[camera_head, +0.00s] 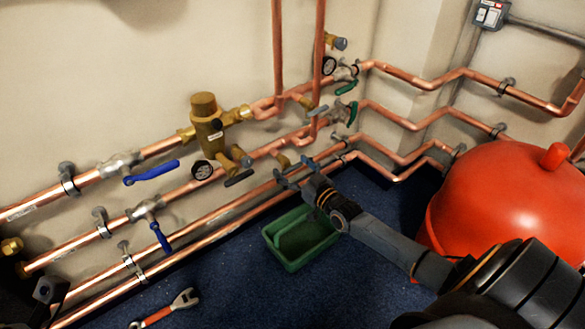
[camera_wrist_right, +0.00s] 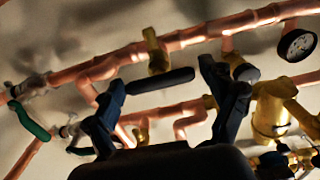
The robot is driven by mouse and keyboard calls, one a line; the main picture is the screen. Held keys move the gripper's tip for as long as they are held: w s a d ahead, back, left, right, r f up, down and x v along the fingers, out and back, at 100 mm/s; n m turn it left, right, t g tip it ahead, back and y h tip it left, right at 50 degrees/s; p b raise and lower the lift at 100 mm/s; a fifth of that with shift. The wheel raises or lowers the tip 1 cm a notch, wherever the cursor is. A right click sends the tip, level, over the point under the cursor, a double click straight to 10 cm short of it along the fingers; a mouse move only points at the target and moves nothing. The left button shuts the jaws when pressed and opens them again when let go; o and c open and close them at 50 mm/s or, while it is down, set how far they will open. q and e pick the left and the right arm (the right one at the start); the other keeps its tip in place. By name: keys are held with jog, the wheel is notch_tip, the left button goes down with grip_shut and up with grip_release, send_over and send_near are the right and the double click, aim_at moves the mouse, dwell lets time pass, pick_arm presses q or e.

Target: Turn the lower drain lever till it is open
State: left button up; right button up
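The lower drain lever is a black bar (camera_wrist_right: 160,80) in the right wrist view, below a brass drain valve (camera_wrist_right: 155,52) on a copper pipe. It lies across the gap between the two fingers of my right gripper (camera_wrist_right: 166,95), which are apart and on either side of it. Contact cannot be told. In the head view my right gripper (camera_head: 295,172) is just below the brass drain valve (camera_head: 284,160); the lever is not clearly made out there. A dark part at the lower left, perhaps my left gripper (camera_head: 45,291), is only partly in view.
Blue levers (camera_head: 151,173) and a gauge (camera_head: 202,170) sit on the pipes to the left. A black lever (camera_head: 239,178) is close left of my gripper. A green tray (camera_head: 290,255), a wrench (camera_head: 170,308) and a red tank (camera_head: 510,205) stand below and right.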

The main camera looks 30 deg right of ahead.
jog(key=c, duration=0.8)
